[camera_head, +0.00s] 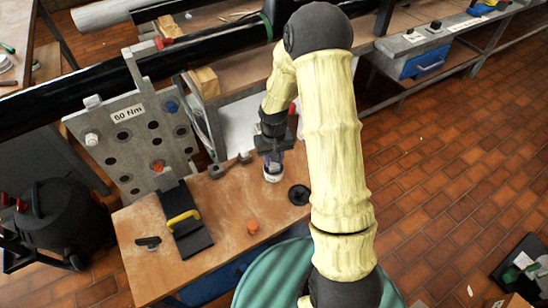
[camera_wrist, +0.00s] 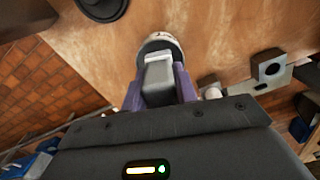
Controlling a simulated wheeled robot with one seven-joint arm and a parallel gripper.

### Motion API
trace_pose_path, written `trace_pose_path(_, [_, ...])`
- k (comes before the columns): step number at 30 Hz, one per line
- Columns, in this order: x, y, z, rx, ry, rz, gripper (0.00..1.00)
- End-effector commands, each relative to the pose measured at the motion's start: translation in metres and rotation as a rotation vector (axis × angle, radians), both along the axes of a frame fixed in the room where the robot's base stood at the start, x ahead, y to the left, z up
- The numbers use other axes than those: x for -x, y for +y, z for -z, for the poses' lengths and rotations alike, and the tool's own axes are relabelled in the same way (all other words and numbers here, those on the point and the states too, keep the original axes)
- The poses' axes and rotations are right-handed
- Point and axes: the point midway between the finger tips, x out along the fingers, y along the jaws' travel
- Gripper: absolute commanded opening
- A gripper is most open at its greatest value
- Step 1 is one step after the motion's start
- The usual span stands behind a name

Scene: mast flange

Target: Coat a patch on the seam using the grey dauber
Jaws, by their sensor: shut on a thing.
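My gripper (camera_head: 272,160) is shut on the grey dauber (camera_head: 272,177), low over the wooden bench top. In the wrist view the dauber's grey body (camera_wrist: 158,75) sits between my gripper's two purple fingers (camera_wrist: 158,90). Its rounded, pale and dark end points away from the gripper toward the bench; I cannot tell whether it touches the wood. The seam cannot be made out clearly in either view.
The bench top (camera_head: 225,210) holds a black disc (camera_head: 299,194), an orange piece (camera_head: 253,227), a yellow-handled tool (camera_head: 183,217) on a black plate and a small black item (camera_head: 148,243).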

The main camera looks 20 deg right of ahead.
Motion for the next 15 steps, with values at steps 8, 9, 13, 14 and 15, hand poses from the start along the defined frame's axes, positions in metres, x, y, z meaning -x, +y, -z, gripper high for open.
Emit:
trace_pose_path(8, [0.001, 0.0, -0.003, 0.0, 0.004, 0.0, 0.06])
trace_pose_path(9, [0.001, 0.0, -0.006, 0.0, 0.004, 0.0, 0.06])
trace_pose_path(13, [0.001, 0.0, -0.016, 0.0, 0.003, 0.0, 0.06])
trace_pose_path(14, [0.001, 0.0, -0.018, 0.0, 0.003, 0.001, 0.06])
trace_pose_path(15, [0.001, 0.0, -0.021, 0.0, 0.003, 0.001, 0.06])
